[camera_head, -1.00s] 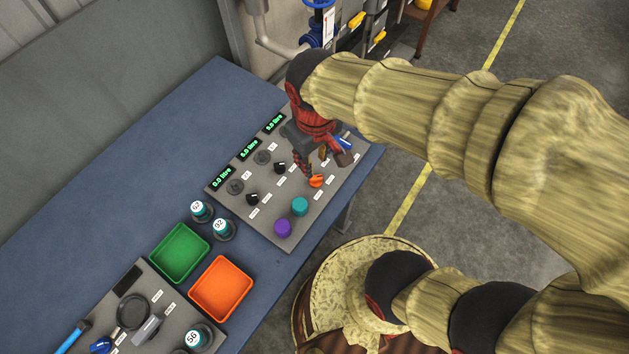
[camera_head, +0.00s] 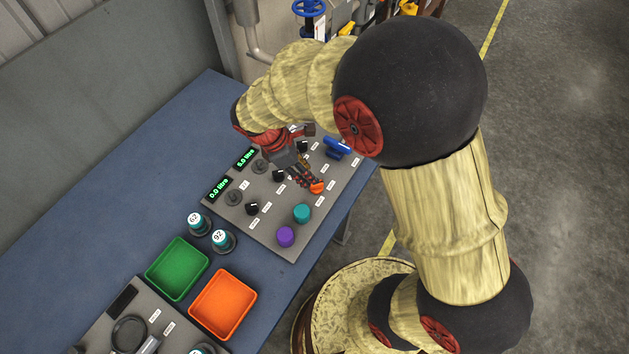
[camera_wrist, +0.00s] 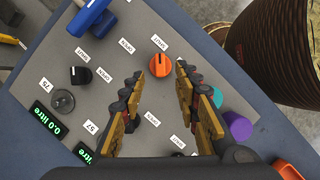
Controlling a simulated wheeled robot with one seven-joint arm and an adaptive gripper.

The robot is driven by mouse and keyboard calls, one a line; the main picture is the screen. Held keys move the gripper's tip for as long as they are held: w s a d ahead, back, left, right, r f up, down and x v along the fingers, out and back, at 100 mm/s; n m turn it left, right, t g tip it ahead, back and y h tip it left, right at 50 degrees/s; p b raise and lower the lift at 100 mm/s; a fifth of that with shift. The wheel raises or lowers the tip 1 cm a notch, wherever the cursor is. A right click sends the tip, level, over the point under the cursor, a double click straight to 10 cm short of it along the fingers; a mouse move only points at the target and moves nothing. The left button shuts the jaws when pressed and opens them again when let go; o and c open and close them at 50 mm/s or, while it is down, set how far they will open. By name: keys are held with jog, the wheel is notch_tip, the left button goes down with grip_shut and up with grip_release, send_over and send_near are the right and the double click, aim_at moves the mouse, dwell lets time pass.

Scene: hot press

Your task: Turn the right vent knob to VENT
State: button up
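Three black knobs stand in a row on the grey panel (camera_head: 243,229). The rightmost one (camera_head: 303,146) also shows at the left in the wrist view (camera_wrist: 80,75). An orange knob (camera_head: 316,188) sits nearer the panel's front edge. My gripper (camera_head: 311,182) is tilted over the panel with its fingertips by the orange knob. In the wrist view my gripper (camera_wrist: 160,72) is open and empty, and the orange knob (camera_wrist: 161,65) shows just past the gap between its tips. I cannot tell whether the tips touch it.
A blue handle (camera_head: 337,148) stands at the panel's right end. Teal (camera_head: 301,213) and purple (camera_head: 285,236) knobs stand left of the orange one. Green (camera_head: 177,268) and orange (camera_head: 223,303) trays lie further left. The blue table (camera_head: 130,190) is clear behind.

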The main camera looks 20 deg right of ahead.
jog(key=b+x, duration=0.2)
jog(key=x, duration=0.4)
jog(key=shift+f, duration=0.15)
jog(key=shift+c, duration=1)
grip_shut()
